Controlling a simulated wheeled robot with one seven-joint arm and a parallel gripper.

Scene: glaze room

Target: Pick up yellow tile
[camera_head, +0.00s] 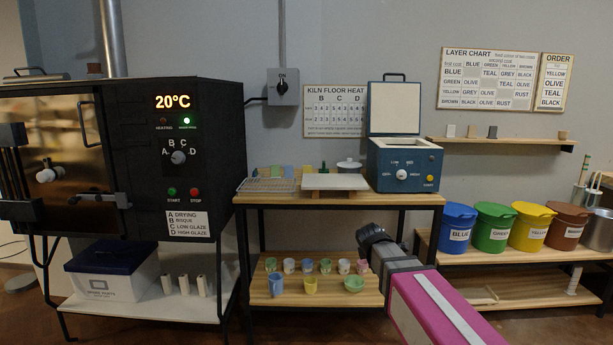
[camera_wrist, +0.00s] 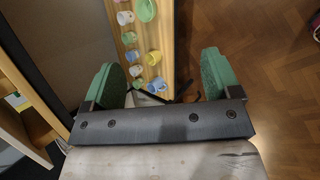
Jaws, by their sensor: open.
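Several small coloured tiles (camera_head: 275,171) stand at the back left of the workbench top, behind a wire rack, in the head view. A yellowish one (camera_head: 306,169) seems to be at their right end, but it is too small to be sure. My gripper (camera_head: 371,236) is below the bench top, in front of its right part, well away from the tiles. In the wrist view my gripper (camera_wrist: 159,66) has its two green pads wide apart with nothing held between them. No tile shows in the wrist view.
The bench top (camera_head: 410,199) carries the wire rack (camera_head: 266,185), a white board (camera_head: 335,182) and a small blue kiln (camera_head: 403,165). Cups and bowls stand on its lower shelf (camera_head: 325,294). A large black kiln (camera_head: 200,130) is left; glaze buckets (camera_head: 495,228) are right.

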